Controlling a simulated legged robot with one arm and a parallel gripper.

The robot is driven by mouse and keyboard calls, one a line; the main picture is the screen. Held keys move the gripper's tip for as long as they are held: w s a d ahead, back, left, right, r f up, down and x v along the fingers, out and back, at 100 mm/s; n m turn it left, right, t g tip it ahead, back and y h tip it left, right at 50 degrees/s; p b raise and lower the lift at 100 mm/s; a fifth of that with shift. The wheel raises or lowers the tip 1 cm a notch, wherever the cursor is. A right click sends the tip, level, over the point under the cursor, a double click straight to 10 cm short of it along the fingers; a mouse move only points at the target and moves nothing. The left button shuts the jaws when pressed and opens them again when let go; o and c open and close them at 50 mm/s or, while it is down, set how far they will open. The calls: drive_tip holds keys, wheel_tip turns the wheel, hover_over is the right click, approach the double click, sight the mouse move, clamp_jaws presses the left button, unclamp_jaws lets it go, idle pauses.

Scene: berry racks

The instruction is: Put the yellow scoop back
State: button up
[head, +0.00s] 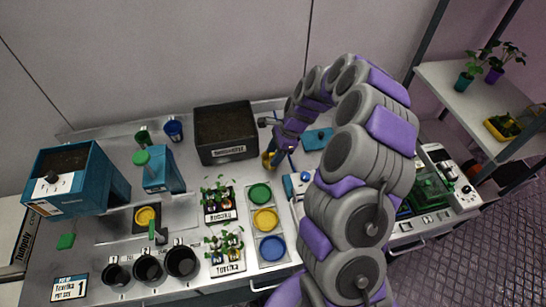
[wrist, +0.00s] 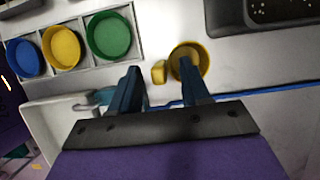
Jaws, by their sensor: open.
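The yellow scoop (wrist: 203,58) is a small cup with a stubby handle (wrist: 158,72), standing on the white worktop in the wrist view. In the head view the scoop (head: 267,161) is partly hidden by my gripper (head: 277,152). In the wrist view my gripper (wrist: 158,68) is open. The handle shows between its two fingers, and the right finger overlaps the cup. I cannot tell whether either finger touches the scoop. A rack (head: 248,221) holds round green (head: 260,194), yellow (head: 265,220) and blue (head: 272,248) dishes.
A dark soil box (head: 226,133) stands behind, left of my gripper. Seedling trays (head: 219,200) stand left of the rack. A blue carton (head: 160,170), a larger teal box (head: 75,178) and black pots (head: 148,270) fill the left side. A blue item (head: 317,139) lies right of my gripper.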

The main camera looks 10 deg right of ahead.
drive_tip(key=d+r+p, duration=0.1)
drive_tip(key=d+r, duration=0.5)
drive_tip(key=r, duration=0.1)
drive_tip(key=s+a+r+n, duration=0.5)
drive_tip(key=s+a+r, duration=0.1)
drive_tip(key=r, duration=0.2)
drive_tip(key=s+a+r+n+g+h, duration=0.1)
drive_tip(key=s+r+n, duration=0.2)
drive_tip(key=s, duration=0.3)
drive_tip(key=s+a+r+n+h, duration=0.1)
drive_tip(key=s+a+r+n, duration=0.15)
drive_tip(key=s, duration=0.35)
drive_tip(key=s+d+n+h, duration=0.1)
drive_tip(key=s+d+n, duration=0.1)
drive_tip(key=s, duration=0.8)
drive_tip(key=s+d+r+n+h, duration=0.1)
drive_tip(key=s+n, duration=0.4)
drive_tip(key=s, duration=0.5)
drive_tip(key=shift+d+g, duration=0.4)
drive_tip(key=shift+d, duration=0.4)
drive_tip(key=shift+d+n, duration=0.1)
drive_tip(key=shift+n, duration=0.15)
